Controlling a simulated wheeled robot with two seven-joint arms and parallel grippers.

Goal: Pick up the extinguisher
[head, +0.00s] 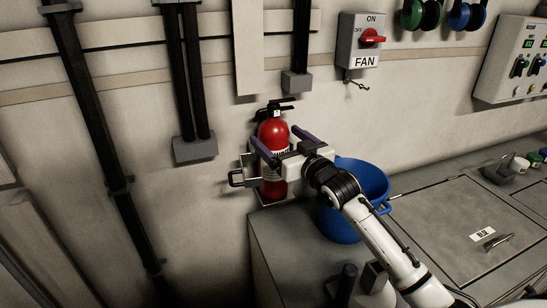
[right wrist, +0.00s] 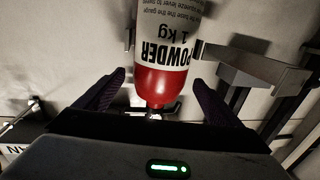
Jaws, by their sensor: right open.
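The red extinguisher (head: 272,133) with a black valve and lever stands upright in a bracket (head: 249,176) against the wall. My right gripper (head: 274,136) reaches it from the right, open, with its dark fingers on either side of the upper body. In the right wrist view the extinguisher (right wrist: 165,82) appears upside down, with a white "POWDER 1 kg" label, between the two spread fingertips. A gap shows on both sides there. The gripper hides part of the label in the head view. My left gripper is not in view.
A blue bucket (head: 366,180) stands right behind my right forearm on the grey counter (head: 283,232). A FAN switch box (head: 358,42) and conduits ending in grey boxes (head: 195,148) are on the wall. A control panel (head: 514,62) is at the upper right.

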